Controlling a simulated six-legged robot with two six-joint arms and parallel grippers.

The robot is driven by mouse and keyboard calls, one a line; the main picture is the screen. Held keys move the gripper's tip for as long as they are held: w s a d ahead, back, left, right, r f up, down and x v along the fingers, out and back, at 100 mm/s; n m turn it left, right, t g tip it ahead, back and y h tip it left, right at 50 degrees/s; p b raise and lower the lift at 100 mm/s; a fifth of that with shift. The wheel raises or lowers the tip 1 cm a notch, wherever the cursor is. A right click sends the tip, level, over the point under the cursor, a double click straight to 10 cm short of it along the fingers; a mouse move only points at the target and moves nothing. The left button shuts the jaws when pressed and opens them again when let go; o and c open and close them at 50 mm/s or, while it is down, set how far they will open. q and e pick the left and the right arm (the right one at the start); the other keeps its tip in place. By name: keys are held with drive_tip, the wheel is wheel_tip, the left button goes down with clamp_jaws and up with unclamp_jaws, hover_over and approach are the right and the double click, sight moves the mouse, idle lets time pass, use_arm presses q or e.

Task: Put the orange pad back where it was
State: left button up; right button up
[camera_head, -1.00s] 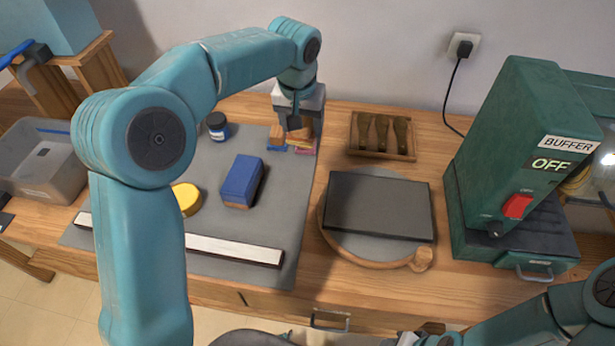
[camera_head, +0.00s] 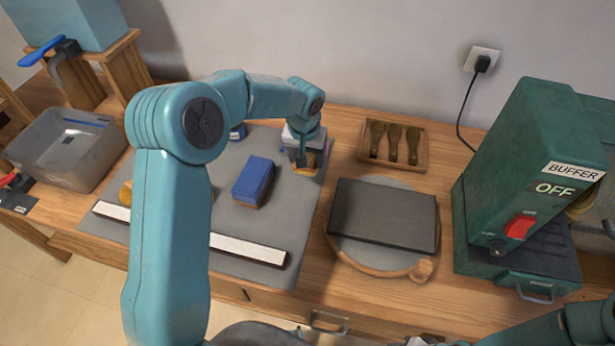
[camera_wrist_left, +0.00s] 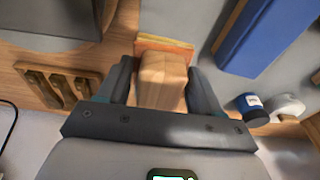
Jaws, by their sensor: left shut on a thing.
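The orange pad (camera_wrist_left: 163,45) is the flat orange face on a wooden block (camera_wrist_left: 162,80) in the left wrist view. My left gripper (camera_wrist_left: 161,85) is shut on the wooden block, one finger on each side. In the head view, my left gripper (camera_head: 303,162) is over the far right part of the grey mat (camera_head: 225,265), and the orange edge of the pad (camera_head: 305,171) shows just under it. I cannot tell whether the pad touches the mat. My right arm (camera_head: 550,328) shows at the bottom right; its gripper is not in view.
A blue block (camera_head: 253,180) and a white strip (camera_head: 248,249) lie on the mat. A tray with wooden tools (camera_head: 393,143) and a dark slab (camera_head: 385,215) on a round board are to the right. The green buffer (camera_head: 520,175) reads OFF.

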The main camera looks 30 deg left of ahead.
sight(307, 169)
use_arm(q)
wheel_tip(307, 169, down, 5)
drive_tip(key=shift+d+f, duration=0.1)
wheel_tip(307, 169, down, 4)
drive_tip(key=shift+r+p, duration=0.25)
drive_tip(key=shift+p, duration=0.3)
drive_tip(key=shift+f, duration=0.35)
drive_tip(key=shift+f+b, duration=0.15)
drive_tip(key=shift+b, duration=0.15)
drive_tip(key=o, duration=0.9)
drive_tip(key=shift+o, duration=0.2)
